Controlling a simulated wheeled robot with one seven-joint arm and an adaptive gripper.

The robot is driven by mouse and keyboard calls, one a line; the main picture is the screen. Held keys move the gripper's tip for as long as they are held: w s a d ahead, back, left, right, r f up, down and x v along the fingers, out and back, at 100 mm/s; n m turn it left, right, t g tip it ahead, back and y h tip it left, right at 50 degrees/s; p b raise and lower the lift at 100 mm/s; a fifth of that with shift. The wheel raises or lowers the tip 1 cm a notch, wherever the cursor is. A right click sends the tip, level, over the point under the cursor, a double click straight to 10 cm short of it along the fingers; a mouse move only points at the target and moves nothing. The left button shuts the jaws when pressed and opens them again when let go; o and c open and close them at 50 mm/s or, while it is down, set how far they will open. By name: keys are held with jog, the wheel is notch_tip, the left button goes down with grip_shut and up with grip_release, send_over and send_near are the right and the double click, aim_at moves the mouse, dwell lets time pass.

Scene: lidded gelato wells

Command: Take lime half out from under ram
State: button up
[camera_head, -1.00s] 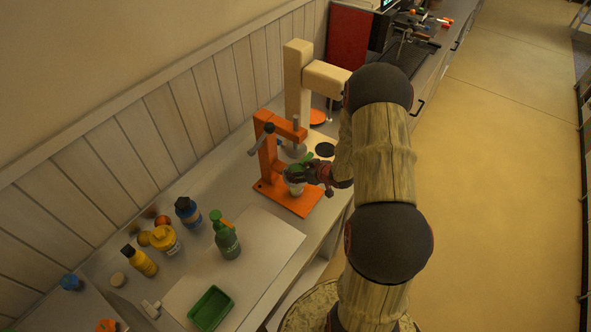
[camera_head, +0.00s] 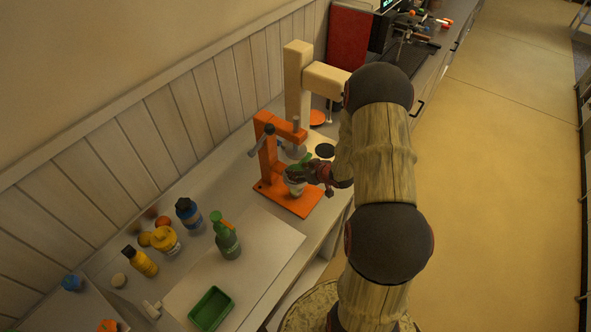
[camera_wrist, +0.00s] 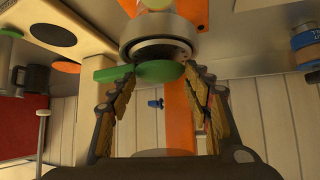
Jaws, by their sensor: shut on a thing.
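The orange press (camera_head: 266,160) stands on the counter with its grey ram (camera_head: 297,150) over a pale cup (camera_head: 296,187). My gripper (camera_head: 298,173) is at the press, below the ram. In the head view my fingers partly hide the lime half.
A beige column with an arm (camera_head: 298,80) stands behind the press. A green tray (camera_head: 211,308) lies at the front. The pale board (camera_head: 265,255) has bare room.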

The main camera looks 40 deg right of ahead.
jog(key=shift+r+p, duration=0.3)
jog(key=shift+r, duration=0.2)
jog(key=s+d+p, duration=0.2)
jog(key=s+d, duration=0.2)
jog(key=s, duration=0.7)
jog(key=shift+s, duration=0.2)
dwell(0.5)
dwell(0.5)
